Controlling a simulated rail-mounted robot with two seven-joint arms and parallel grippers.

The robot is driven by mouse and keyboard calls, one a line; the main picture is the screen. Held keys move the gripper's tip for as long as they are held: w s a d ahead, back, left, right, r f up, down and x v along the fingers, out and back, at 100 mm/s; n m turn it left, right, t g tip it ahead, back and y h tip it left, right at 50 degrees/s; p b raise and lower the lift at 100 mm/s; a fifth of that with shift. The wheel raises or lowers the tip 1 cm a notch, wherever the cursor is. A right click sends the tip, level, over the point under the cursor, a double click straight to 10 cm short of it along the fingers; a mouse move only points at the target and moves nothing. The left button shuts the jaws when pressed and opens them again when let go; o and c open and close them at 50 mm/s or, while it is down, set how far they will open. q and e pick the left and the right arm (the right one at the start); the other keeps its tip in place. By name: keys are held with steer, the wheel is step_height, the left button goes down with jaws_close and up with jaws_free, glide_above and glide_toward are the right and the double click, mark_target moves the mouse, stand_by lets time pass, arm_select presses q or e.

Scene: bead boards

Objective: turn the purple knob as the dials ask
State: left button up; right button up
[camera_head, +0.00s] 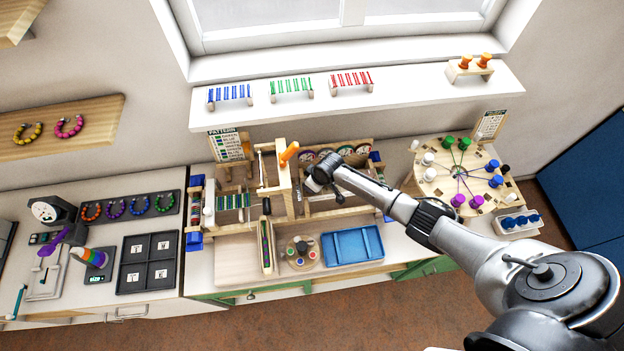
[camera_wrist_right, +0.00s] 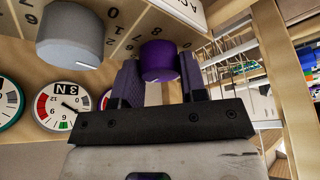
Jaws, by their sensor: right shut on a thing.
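The purple knob (camera_wrist_right: 160,62) sits on a wooden panel marked with numerals in the right wrist view. My right gripper (camera_wrist_right: 159,70) has one finger on each side of it and is shut on it. In the head view, my right gripper (camera_head: 318,178) is at the wooden frame, below the row of dials (camera_head: 346,151), and hides the knob. In the wrist view, one dial (camera_wrist_right: 60,108) has a red and pale face with a dark pointer; its reading is unclear. Another dial (camera_wrist_right: 10,103) is cut off at the left. A third is mostly hidden by a finger. My left gripper is not in view.
A grey knob (camera_wrist_right: 75,36) stands close beside the purple one. A wooden post (camera_wrist_right: 272,75) rises at the right of the wrist view. In the head view, an orange handle (camera_head: 289,153) stands left of my gripper, and a blue tray (camera_head: 352,245) lies in front.

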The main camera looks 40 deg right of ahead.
steer(key=shift+r, duration=0.1)
stand_by(0.3)
steer(key=o, duration=0.9)
steer(key=v, duration=1.3)
steer(key=shift+s+r, duration=0.25)
